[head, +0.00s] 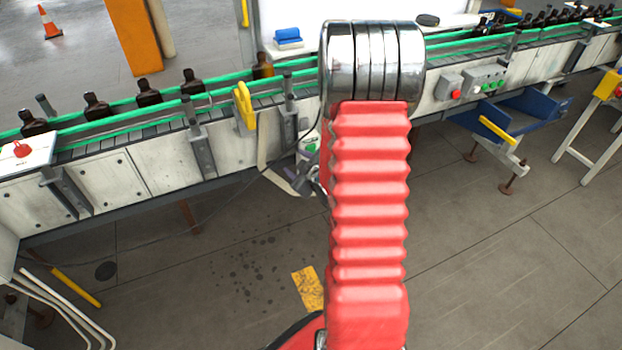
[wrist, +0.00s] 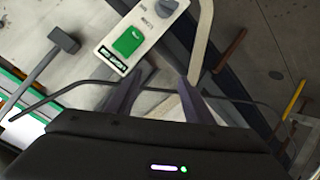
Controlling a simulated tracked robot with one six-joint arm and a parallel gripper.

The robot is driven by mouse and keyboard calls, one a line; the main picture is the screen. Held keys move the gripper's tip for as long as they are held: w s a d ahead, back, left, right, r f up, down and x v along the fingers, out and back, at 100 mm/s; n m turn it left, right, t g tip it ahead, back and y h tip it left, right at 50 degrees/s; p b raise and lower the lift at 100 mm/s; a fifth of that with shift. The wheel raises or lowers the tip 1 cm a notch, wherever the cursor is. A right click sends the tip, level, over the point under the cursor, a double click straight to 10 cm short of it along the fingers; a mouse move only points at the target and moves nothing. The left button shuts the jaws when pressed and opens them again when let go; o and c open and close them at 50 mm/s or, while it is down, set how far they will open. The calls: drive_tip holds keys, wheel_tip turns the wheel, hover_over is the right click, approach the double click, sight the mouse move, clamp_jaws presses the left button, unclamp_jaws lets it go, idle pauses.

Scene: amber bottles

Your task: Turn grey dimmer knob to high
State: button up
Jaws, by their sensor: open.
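In the wrist view a pale control box (wrist: 112,54) carries a green switch (wrist: 128,41) with small labels.
A conveyor (head: 110,175) with green rails and brown bottles (head: 97,106) runs across. A yellow handle (head: 244,106) stands at its front edge. A grey button box (head: 485,79) and blue tray (head: 520,112) are at right. A cable (wrist: 70,88) crosses near the fingers. Floor in front is mostly clear.

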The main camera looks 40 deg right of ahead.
drive_tip(key=s+d+f+t+h, duration=0.1)
drive_tip(key=s+f+t, duration=0.1)
drive_tip(key=s+f, duration=0.4)
drive_tip(key=s+d+f+m+t, duration=0.1)
drive_tip(key=s+d+f+t, duration=0.1)
drive_tip(key=s+f, duration=0.4)
drive_tip(key=shift+d+f+t+h, duration=0.25)
drive_tip(key=shift+t+h, duration=0.15)
drive_tip(key=shift+t, duration=0.2)
drive_tip(key=x, duration=1.3)
drive_tip(key=shift+w+d, duration=0.15)
drive_tip(key=shift+w, duration=0.2)
